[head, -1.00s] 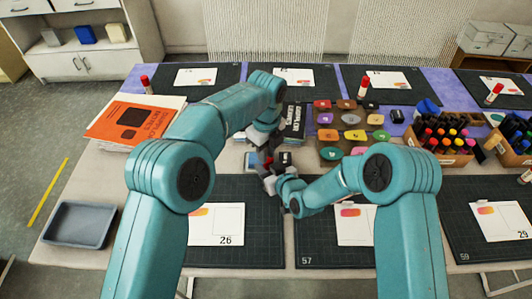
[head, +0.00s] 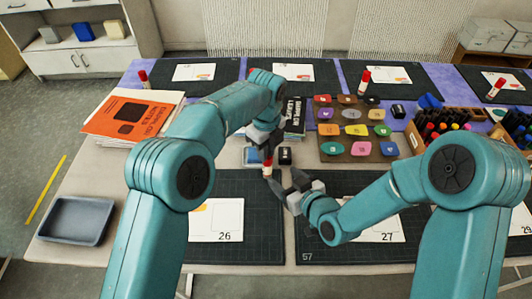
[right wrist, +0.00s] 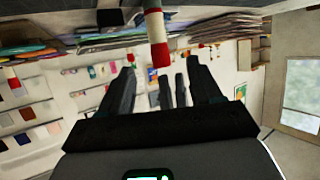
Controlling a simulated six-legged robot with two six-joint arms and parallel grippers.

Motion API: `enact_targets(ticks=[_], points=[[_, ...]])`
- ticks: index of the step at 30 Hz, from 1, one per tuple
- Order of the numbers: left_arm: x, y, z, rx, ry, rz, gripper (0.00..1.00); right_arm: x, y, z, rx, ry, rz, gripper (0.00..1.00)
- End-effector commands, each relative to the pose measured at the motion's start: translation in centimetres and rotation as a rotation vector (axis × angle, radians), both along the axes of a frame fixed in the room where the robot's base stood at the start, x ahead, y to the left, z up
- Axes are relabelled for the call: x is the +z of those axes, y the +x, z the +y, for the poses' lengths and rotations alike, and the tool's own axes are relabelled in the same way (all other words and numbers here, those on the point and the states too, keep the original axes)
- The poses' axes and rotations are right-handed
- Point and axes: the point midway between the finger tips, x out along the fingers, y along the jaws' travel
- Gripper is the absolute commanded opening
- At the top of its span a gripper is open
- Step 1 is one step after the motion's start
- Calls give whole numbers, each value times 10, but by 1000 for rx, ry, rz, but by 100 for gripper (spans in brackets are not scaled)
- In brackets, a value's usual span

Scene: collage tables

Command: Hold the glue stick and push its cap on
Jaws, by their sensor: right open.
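My left gripper (head: 267,148) is above the middle of the table, shut on a red-and-white glue stick (head: 267,170) that it holds upright. The glue stick also shows in the right wrist view (right wrist: 158,50), with red bands and white parts. I cannot tell from these frames whether its cap is pressed fully on. My right gripper (head: 290,188) is open and empty, below and to the right of the stick, and apart from it in the head view. Its dark fingers (right wrist: 162,85) also show in the right wrist view.
Dark cutting mats (head: 255,185) with cards line the table. A grey tray (head: 75,240) is at front left, with an orange magazine stack (head: 108,115) behind. Coloured pads on a brown board (head: 350,155) are right of centre. Other glue sticks (head: 364,82) stand along the back.

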Motion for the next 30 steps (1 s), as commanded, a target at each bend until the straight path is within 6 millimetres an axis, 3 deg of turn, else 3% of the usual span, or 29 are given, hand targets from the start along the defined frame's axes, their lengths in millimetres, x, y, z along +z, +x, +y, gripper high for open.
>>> enact_targets(ticks=[3, 9, 30], points=[[-5, 0, 0, 0, 0, 0, 17, 8, -18, -12, -2, 0, 0, 64], [-7, 0, 0, 0, 0, 0, 17, 17, -34, -22, -1, 0, 0, 64], [-12, 0, 0, 0, 0, 0, 17, 16, -37, -23, 0, 0, 0, 64]])
